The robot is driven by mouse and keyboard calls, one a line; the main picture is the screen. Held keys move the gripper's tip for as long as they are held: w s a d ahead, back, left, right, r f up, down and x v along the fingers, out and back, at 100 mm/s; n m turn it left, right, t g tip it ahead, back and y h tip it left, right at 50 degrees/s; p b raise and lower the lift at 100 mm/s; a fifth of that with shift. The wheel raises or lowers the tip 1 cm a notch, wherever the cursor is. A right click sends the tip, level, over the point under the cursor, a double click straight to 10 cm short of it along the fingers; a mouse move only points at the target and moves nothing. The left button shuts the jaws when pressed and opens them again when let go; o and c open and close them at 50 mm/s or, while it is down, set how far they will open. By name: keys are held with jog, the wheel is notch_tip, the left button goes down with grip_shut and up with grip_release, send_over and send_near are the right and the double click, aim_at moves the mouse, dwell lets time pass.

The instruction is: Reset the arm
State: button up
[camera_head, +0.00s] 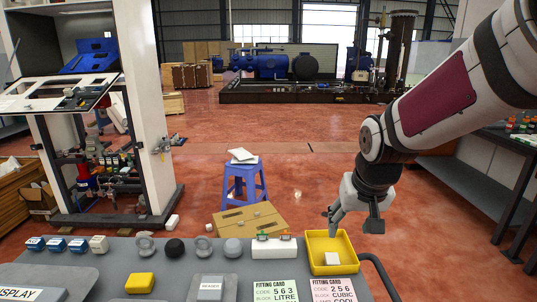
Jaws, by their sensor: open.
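My arm reaches in from the upper right of the head view. My gripper (352,222) points down with its fingers spread apart. It is over the back part of a yellow tray (350,266) on the grey bench. Nothing shows between the fingers. I cannot tell whether the left finger touches the tray.
The grey bench (110,258) holds a yellow block (140,283), a header block (210,290), several round parts and fitting cards (275,290). A tall white dispenser frame (150,110) stands at left. A blue stool (245,185) and cardboard box (250,219) stand behind the bench.

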jog(key=s+r+p, duration=0.1)
jog(key=s+r, duration=0.2)
jog(key=s, duration=0.5)
jog(key=s+r, duration=0.2)
jog(key=s, duration=0.7)
jog(key=s+r+n+p, duration=0.1)
jog(key=s+r, duration=0.2)
jog(key=s, duration=0.5)
jog(key=shift+s+d+r+p, duration=0.2)
jog(key=shift+d+r+p, duration=0.05)
jog(key=shift+r+p, duration=0.1)
